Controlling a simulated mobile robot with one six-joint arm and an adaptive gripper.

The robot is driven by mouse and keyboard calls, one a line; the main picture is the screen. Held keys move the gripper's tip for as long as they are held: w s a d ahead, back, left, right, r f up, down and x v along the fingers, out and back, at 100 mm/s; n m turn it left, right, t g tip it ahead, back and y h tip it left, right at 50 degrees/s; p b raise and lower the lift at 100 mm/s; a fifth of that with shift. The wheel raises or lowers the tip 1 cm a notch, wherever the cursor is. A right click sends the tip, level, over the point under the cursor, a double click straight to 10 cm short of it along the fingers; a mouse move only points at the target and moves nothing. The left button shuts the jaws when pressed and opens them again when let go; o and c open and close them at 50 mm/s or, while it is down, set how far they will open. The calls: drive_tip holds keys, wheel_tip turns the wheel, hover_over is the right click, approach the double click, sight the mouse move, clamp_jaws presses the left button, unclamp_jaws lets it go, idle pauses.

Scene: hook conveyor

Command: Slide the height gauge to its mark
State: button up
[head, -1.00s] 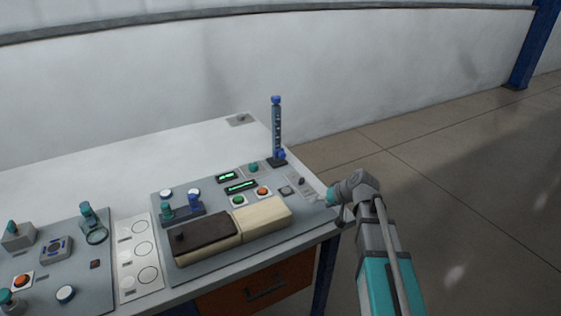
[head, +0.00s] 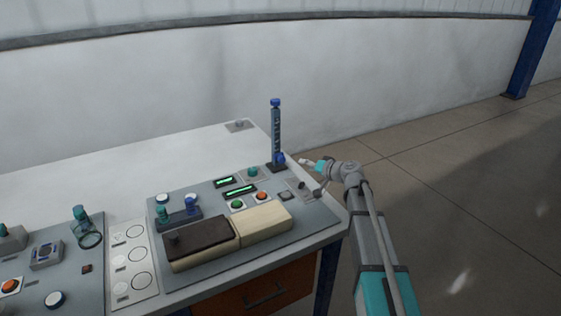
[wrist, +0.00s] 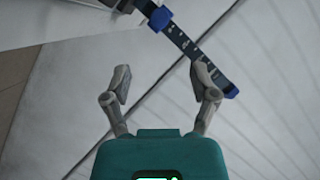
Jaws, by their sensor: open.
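The height gauge (head: 276,133) is a dark blue upright post with printed marks and a blue cap. It stands on a small dark base at the right back of the control panel. Its blue slider (head: 281,158) sits low on the post, near the base. My gripper (head: 305,162) is just right of the slider, at about its height, apart from it. In the wrist view my gripper (wrist: 166,88) is open with nothing between its fingers. There the gauge (wrist: 188,46) runs diagonally beyond the fingertips, with the slider (wrist: 160,18) at the top, ahead of the fingers.
The panel carries a green button (head: 237,204), an orange button (head: 261,196), green displays (head: 240,190) and a brown and cream block pair (head: 265,218). A small lever (head: 301,184) lies below my gripper.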

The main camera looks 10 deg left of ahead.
sight(283, 160)
drive_tip(key=b+x, duration=0.3)
drive_tip(key=x, duration=1.1)
drive_tip(key=shift+s+b, duration=0.1)
drive_tip(key=shift+b, duration=0.3)
clamp_jaws()
